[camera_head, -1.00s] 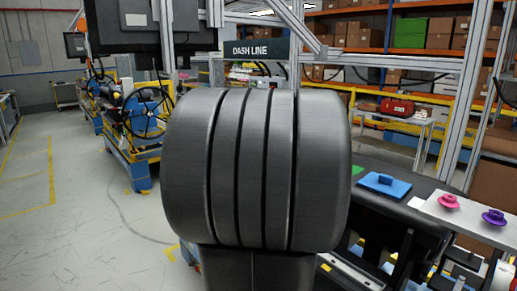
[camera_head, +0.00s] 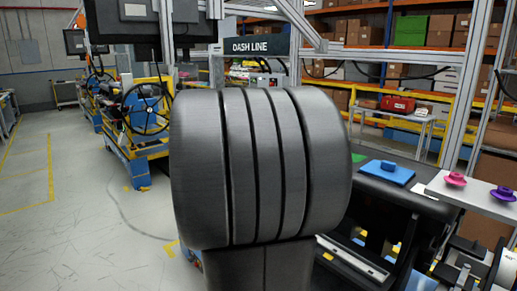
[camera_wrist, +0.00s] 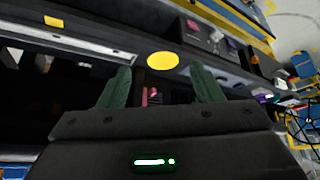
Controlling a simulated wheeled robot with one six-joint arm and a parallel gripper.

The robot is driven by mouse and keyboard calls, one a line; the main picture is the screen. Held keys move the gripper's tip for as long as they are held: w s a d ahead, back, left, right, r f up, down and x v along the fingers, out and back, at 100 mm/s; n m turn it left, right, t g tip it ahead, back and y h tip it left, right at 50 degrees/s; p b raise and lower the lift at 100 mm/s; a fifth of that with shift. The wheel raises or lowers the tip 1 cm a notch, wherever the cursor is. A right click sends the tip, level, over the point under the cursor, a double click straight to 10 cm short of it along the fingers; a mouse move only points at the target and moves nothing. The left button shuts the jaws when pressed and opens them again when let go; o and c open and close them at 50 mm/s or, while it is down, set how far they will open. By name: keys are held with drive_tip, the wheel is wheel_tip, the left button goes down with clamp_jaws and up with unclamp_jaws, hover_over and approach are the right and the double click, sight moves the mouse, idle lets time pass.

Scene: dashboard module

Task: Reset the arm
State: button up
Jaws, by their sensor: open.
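My gripper (camera_wrist: 162,90) shows in the wrist view with its two green fingers apart and nothing between them. Beyond the fingers is a dark structure with a yellow round spot (camera_wrist: 163,60) on it. In the head view a large grey ribbed part of my own arm fills the middle, and my gripper is hidden there. The black dashboard module (camera_head: 415,195) is partly hidden behind my arm on the right.
A pale shelf (camera_head: 470,197) at the right holds a pink knob (camera_head: 455,179) and a purple knob (camera_head: 502,194). A red case (camera_head: 398,104) stands on a table behind. The floor at left is clear.

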drive_tip(key=s+a+f+n+y+b, duration=0.1)
drive_tip(key=s+a+f+n+b, duration=0.2)
drive_tip(key=s+a+f, duration=0.3)
drive_tip(key=a+f, duration=0.5)
drive_tip(key=f, duration=0.1)
drive_tip(key=shift+s+a+f+y+b, duration=0.15)
drive_tip(key=shift+a+f+y+b, duration=0.05)
drive_tip(key=shift+y+b, duration=0.1)
drive_tip(key=shift+d, duration=0.1)
